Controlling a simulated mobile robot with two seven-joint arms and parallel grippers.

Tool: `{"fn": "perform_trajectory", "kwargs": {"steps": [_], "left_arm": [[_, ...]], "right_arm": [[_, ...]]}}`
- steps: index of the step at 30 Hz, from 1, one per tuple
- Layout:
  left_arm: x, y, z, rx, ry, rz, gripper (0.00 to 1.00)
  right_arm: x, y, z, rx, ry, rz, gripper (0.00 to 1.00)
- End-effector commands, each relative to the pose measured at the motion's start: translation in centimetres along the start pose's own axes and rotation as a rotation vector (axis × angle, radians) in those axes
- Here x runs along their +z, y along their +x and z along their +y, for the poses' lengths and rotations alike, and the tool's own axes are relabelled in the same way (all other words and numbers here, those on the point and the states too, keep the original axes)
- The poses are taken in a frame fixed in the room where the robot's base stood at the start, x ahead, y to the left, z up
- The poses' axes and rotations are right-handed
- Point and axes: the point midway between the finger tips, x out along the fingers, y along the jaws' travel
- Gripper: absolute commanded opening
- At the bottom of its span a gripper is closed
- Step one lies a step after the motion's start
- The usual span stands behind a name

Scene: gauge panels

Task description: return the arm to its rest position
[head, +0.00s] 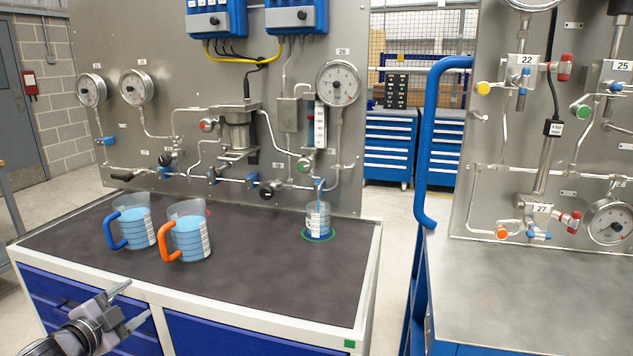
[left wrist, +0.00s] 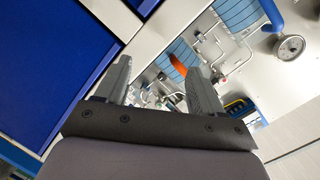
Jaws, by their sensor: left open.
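My left gripper (head: 132,304) is open and empty at the lower left of the head view, in front of the blue cabinet's drawers and apart from the bench top. In the left wrist view its two fingers (left wrist: 158,70) stand apart with nothing held between them. My right gripper does not show in either view.
On the dark bench top (head: 270,280) stand a blue-handled jug (head: 138,228) and an orange-handled jug (head: 190,238), both with blue liquid. A beaker (head: 318,221) stands on a green ring below the gauge panel (head: 215,75). The bench's front right is clear.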

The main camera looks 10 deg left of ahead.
Motion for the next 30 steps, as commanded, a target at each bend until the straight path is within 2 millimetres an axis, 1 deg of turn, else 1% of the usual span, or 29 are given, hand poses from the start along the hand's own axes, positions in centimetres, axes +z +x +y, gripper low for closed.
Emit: {"fn": "perform_trajectory", "kwargs": {"steps": [1,2,3,5,6,8,9,11,12,14,15,16,18,23,26,30], "left_arm": [[0.5,-1.4,3.8,0.077,-0.001,-0.021,0.68],[0.8,-2.2,5.7,0.116,-0.004,-0.033,0.68],[1.0,-3.4,8.2,0.167,-0.007,-0.048,0.68],[1.4,-5.3,11.6,0.239,-0.013,-0.071,0.68],[1.6,-6.7,13.6,0.283,-0.018,-0.087,0.68],[1.8,-8.7,16.3,0.346,-0.025,-0.107,0.68],[1.9,-10.0,17.9,0.385,-0.030,-0.121,0.68],[2.0,-12.1,20.2,0.440,-0.040,-0.140,0.68],[2.0,-13.4,21.6,0.476,-0.046,-0.154,0.68],[2.0,-15.5,23.5,0.527,-0.056,-0.172,0.68],[2.0,-16.9,24.7,0.560,-0.063,-0.186,0.68],[1.8,-17.3,25.2,0.563,-0.084,-0.190,0.68],[1.0,-17.2,26.2,0.543,-0.155,-0.195,0.68],[-0.8,-17.9,28.9,0.521,-0.308,-0.211,0.68],[-2.4,-18.3,30.6,0.505,-0.419,-0.223,0.68],[-5.2,-18.7,33.1,0.477,-0.591,-0.240,0.68]], "right_arm": [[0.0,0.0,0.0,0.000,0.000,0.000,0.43],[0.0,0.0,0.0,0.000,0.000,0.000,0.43],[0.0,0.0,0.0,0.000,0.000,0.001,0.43],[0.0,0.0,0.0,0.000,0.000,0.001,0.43],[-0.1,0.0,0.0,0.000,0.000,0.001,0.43],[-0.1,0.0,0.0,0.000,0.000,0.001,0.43],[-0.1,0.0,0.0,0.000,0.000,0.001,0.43],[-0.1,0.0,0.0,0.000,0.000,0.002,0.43],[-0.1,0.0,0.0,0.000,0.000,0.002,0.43],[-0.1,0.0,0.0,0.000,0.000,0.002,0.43],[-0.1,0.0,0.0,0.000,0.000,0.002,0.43],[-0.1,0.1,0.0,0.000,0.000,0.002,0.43],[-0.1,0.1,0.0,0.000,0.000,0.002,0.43],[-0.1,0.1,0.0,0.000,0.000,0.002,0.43],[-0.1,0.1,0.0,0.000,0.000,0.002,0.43],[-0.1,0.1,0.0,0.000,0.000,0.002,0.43]]}}
